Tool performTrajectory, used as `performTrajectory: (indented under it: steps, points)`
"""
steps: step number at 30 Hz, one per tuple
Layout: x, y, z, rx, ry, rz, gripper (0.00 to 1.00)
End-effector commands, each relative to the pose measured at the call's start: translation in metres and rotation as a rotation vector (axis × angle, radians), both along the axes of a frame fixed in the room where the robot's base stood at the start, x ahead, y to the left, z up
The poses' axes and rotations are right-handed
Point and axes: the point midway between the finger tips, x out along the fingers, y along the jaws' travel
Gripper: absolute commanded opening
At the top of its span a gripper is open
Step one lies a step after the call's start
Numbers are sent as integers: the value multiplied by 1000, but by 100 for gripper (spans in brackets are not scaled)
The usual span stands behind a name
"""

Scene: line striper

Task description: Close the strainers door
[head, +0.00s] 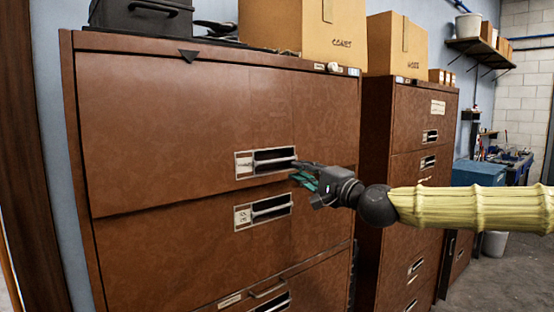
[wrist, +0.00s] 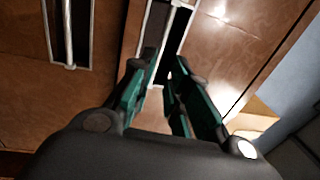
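The wide brown cabinet (head: 170,120) fills the left and middle of the head view. Its top door front has a recessed handle (head: 274,161) with a small label (head: 244,165) beside it, too small to read surely. A second labelled handle (head: 270,209) sits on the front below. I cannot tell whether the top front stands slightly ajar. My gripper (head: 303,172) is at the right end of the upper handle. In the wrist view the dark green fingers (wrist: 166,75) are apart, with the pale handle bar (wrist: 172,25) running toward the gap between them. Contact is unclear.
A second brown cabinet (head: 375,130) stands to the right, behind my arm. Cardboard boxes (head: 315,30) and a black case (head: 140,18) sit on top of the cabinets. A lower front has another handle (head: 275,302). Grey floor (head: 500,270) is clear at the right.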

Motion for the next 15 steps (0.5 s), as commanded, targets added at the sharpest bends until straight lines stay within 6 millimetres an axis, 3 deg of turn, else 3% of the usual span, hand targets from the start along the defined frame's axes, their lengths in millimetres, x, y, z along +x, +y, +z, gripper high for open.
performTrajectory:
  steps: [5,15]
  points:
    - [8,8,3,6,12,6,18]
    - [47,41,11,4,8,5,18]
